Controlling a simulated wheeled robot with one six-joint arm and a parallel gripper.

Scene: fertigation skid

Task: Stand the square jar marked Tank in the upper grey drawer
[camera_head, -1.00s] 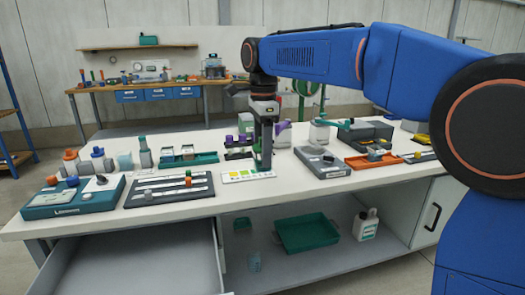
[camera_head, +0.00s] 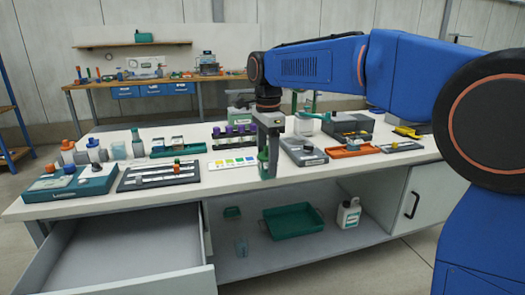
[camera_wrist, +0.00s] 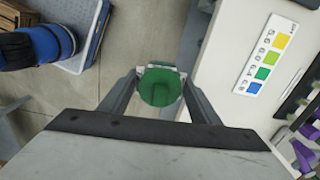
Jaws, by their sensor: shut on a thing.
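My gripper (camera_head: 267,170) is shut on a green-capped container (camera_wrist: 160,87), held upright near the bench's front edge. In the wrist view its round green cap shows between the two fingers. The fingers and cap hide its body there, and I cannot read any Tank marking. In the head view only a dark green part of it shows between the fingers. The grey drawer (camera_head: 125,248) at the lower left is pulled out and looks empty. It lies below and to the left of my gripper.
The bench top (camera_head: 215,184) carries a colour card (camera_head: 232,162), a purple-capped rack (camera_head: 234,137), a teal box (camera_head: 72,185) and a dark tray (camera_head: 158,176). An open shelf below holds a green tray (camera_head: 293,221) and a white bottle (camera_head: 348,214). Floor is free in front.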

